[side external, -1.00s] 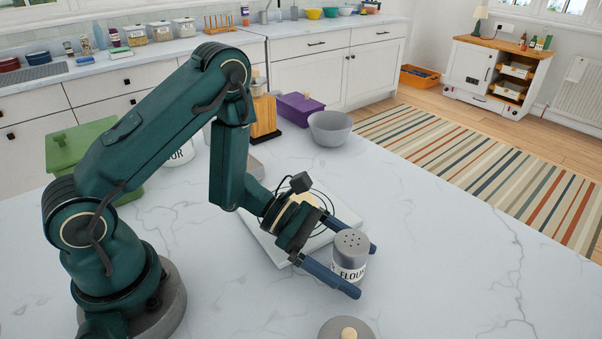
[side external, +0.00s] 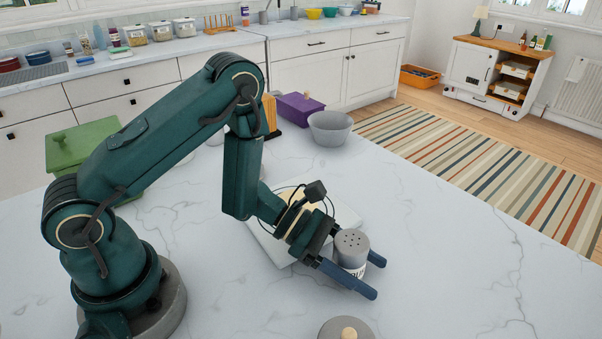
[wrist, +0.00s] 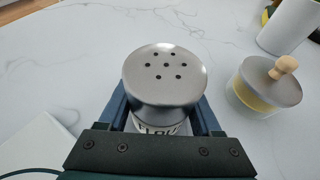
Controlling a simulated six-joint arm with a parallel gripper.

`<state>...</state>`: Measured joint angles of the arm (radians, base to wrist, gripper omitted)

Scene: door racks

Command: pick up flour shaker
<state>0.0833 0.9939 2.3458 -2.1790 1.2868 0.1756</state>
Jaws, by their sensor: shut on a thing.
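The flour shaker (side external: 351,250) is a small cylinder with a grey metal top full of holes and a white label with dark lettering. It stands upright on the marble counter in the side view. My gripper (side external: 375,278) is around it, with one blue finger on each side, shut on its body. In the wrist view the shaker's holed top (wrist: 164,75) fills the middle, between the two fingers (wrist: 165,115). Part of the label shows below the top; the lower body is hidden by my gripper.
A lidded jar with a wooden knob (side external: 347,331) stands close by at the front; it also shows in the wrist view (wrist: 266,82). A white board (side external: 282,250) lies behind my gripper. A grey bowl (side external: 330,128) and purple box (side external: 300,108) stand farther back. The counter's right side is clear.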

